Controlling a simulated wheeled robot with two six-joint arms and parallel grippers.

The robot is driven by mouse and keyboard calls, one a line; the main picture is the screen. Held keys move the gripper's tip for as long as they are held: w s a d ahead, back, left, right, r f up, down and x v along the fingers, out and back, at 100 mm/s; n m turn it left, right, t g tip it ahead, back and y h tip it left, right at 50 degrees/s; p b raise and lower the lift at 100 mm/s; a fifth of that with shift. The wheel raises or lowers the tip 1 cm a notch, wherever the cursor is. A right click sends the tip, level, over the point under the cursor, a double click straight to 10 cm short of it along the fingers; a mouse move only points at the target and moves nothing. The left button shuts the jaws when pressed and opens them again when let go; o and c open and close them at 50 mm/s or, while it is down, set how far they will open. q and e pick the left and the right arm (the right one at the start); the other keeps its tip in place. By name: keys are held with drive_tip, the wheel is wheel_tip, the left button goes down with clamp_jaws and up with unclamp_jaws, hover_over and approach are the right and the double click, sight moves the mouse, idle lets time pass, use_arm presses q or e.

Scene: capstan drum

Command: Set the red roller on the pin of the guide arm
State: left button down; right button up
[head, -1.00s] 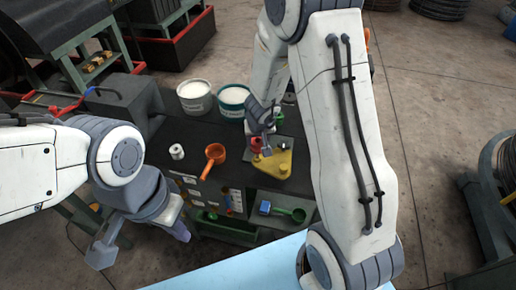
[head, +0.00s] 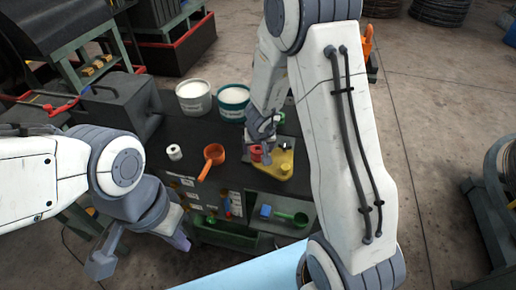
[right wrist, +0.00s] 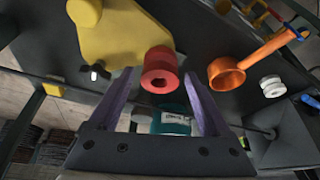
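The red roller (head: 256,153) is at the left end of the yellow guide arm (head: 283,169) on the dark bench. I cannot see the pin or tell whether the roller is seated. My right gripper (right wrist: 160,78) is open around the roller, with a gap showing beside each purple finger.
An orange cup with a handle (head: 213,155) and a white spool (head: 174,152) stand left of the guide arm. Two buckets, one white (head: 193,97) and one teal-banded (head: 233,102), stand behind. A green scoop (head: 291,217) lies on the lower shelf.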

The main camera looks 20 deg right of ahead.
drive_tip(key=p+v, duration=0.9)
drive_tip(key=v, duration=0.3)
drive_tip(key=s+a+r+n+y, duration=0.2)
drive_tip(key=s+a+r, duration=0.15)
drive_tip(key=a, duration=0.35)
drive_tip(key=s+a+r+n+y, duration=0.2)
drive_tip(key=a+r, duration=0.2)
drive_tip(key=a, duration=0.3)
drive_tip(key=s+a+r+n+g, duration=0.2)
drive_tip(key=s, duration=0.3)
drive_tip(key=s+a+r+n+g, duration=0.1)
drive_tip(key=s+a+r+n, duration=0.15)
drive_tip(key=s, duration=0.35)
drive_tip(key=s+d+n+g+h, duration=0.1)
drive_tip(key=s+d+h, duration=0.1)
drive_tip(key=s+d, duration=0.2)
drive_tip(key=s+r, duration=0.1)
drive_tip(key=s, duration=0.2)
drive_tip(key=shift+s+n, duration=0.25)
drive_tip(key=shift+n, duration=0.1)
